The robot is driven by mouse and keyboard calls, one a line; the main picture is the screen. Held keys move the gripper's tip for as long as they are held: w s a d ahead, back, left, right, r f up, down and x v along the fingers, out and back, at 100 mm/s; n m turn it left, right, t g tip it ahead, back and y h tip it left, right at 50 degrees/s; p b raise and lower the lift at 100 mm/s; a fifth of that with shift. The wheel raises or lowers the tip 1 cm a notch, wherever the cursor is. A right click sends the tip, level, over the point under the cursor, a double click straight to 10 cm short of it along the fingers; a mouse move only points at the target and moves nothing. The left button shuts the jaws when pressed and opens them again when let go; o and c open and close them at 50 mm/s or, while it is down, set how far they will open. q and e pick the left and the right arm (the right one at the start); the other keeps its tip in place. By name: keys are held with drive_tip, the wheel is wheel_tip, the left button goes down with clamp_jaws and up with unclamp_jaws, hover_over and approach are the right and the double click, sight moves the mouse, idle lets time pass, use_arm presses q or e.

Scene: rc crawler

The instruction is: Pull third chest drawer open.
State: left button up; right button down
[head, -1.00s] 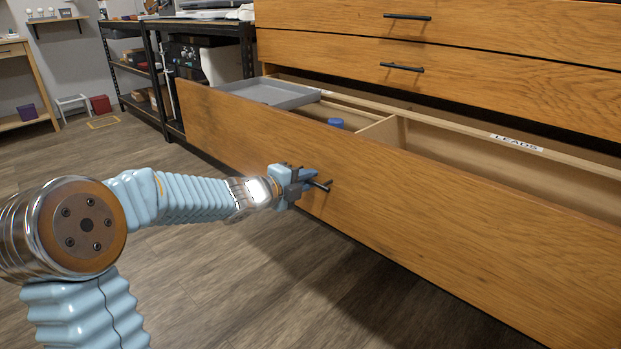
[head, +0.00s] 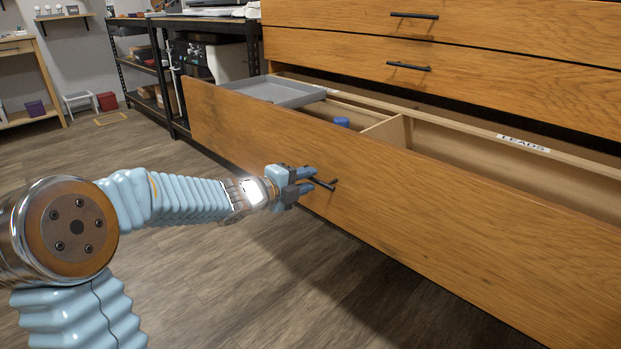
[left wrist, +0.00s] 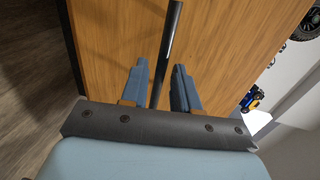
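The wooden chest drawer (head: 400,205), below two shut drawer fronts, stands pulled well out, with its inside showing from above. Its dark bar handle (head: 324,184) is on the front face. My left gripper (head: 308,181) is at this handle with its fingers apart. In the left wrist view the bar handle (left wrist: 168,40) runs between the two blue fingers of my left gripper (left wrist: 160,82), with a gap on each side. The handle's near end is hidden behind the gripper body. My right gripper is not in view.
In the open drawer are a grey tray (head: 275,91), a blue round object (head: 341,122), a divider and a "LEADS" label (head: 523,143). The shut drawers above carry dark handles (head: 409,66). A black shelf unit (head: 167,70) stands left of the chest. The floor (head: 240,290) before the drawer is clear.

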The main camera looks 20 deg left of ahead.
use_arm(q)
drive_tip(key=p+v, duration=0.1)
drive_tip(key=v, duration=1)
drive_tip(key=shift+s+p, duration=0.35)
drive_tip(key=shift+a, duration=0.1)
drive_tip(key=w+d+f+n+g+p, duration=0.1)
drive_tip(key=d+f+n+g+p, duration=0.1)
drive_tip(key=d+f+n, duration=0.4)
drive_tip(key=d+f+n+g+y+p, duration=0.1)
drive_tip(key=f+n+p, duration=0.15)
drive_tip(key=f, duration=0.55)
drive_tip(key=w+d+f+n+g+p, duration=0.1)
drive_tip(key=d+f+n+g, duration=0.1)
drive_tip(key=d+f+n, duration=0.35)
drive_tip(key=s+d+f+n+g+p, duration=0.1)
drive_tip(key=s+d+f+n+g, duration=0.3)
drive_tip(key=s+f, duration=0.4)
drive_tip(key=s+d+f+n+g+p, duration=0.2)
drive_tip(key=s+d+f+n+g, duration=0.3)
drive_tip(key=s+f, duration=0.4)
drive_tip(key=shift+s+d+f+n, duration=0.3)
drive_tip(key=shift+s+n, duration=0.1)
drive_tip(key=shift+s, duration=0.85)
